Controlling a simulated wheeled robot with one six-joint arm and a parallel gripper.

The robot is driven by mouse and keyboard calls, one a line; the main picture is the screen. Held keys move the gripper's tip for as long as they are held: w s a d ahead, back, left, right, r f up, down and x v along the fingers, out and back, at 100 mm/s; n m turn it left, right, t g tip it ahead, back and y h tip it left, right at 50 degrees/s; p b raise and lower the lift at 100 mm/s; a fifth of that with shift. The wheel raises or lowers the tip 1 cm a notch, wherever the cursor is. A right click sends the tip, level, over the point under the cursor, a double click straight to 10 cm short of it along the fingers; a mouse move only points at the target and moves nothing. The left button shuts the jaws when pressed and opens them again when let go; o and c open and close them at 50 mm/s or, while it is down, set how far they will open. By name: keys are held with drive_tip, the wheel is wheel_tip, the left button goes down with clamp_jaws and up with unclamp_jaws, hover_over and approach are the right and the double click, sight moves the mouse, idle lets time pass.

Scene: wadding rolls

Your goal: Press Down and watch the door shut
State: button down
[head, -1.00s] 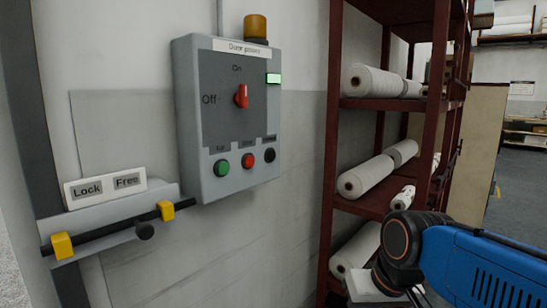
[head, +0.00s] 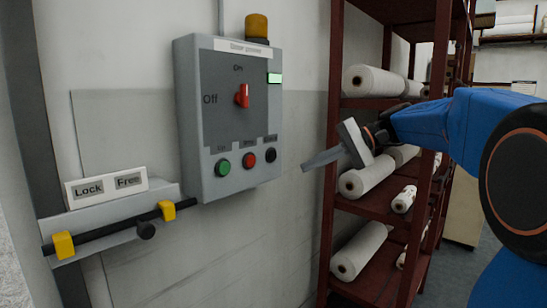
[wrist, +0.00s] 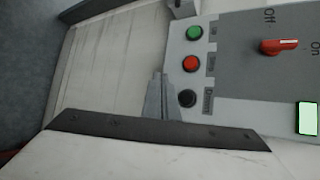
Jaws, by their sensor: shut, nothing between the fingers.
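The grey door power box (head: 188,120) hangs on the wall in the head view. Its black Down button (head: 270,156) is the rightmost of a row, beside the red button (head: 249,160) and the green button (head: 222,168). The black button also shows in the wrist view (wrist: 187,98). My gripper (head: 305,168) is shut and empty, right of the box and slightly lower than the black button. In the wrist view its fingertips (wrist: 158,75) appear just left of that button; I see no contact. The door is not in view.
The red switch (head: 241,95) stands upright toward On, and a pale green lamp (head: 274,78) is lit. An amber beacon (head: 256,26) tops the box. A lock bar (head: 110,229) is lower left. A dark red rack (head: 333,130) with white rolls stands right.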

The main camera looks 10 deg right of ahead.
sight(272, 155)
drive_tip(key=shift+w+d+r, duration=0.25)
drive_tip(key=shift+w+r, duration=0.15)
drive_tip(key=w+a, duration=0.5)
drive_tip(key=w, duration=0.2)
idle(0.5)
drive_tip(key=shift+w+a, duration=0.15)
drive_tip(key=shift+a, duration=0.05)
idle(1.9)
drive_tip(key=shift+w+a, duration=0.15)
drive_tip(key=shift+w, duration=0.05)
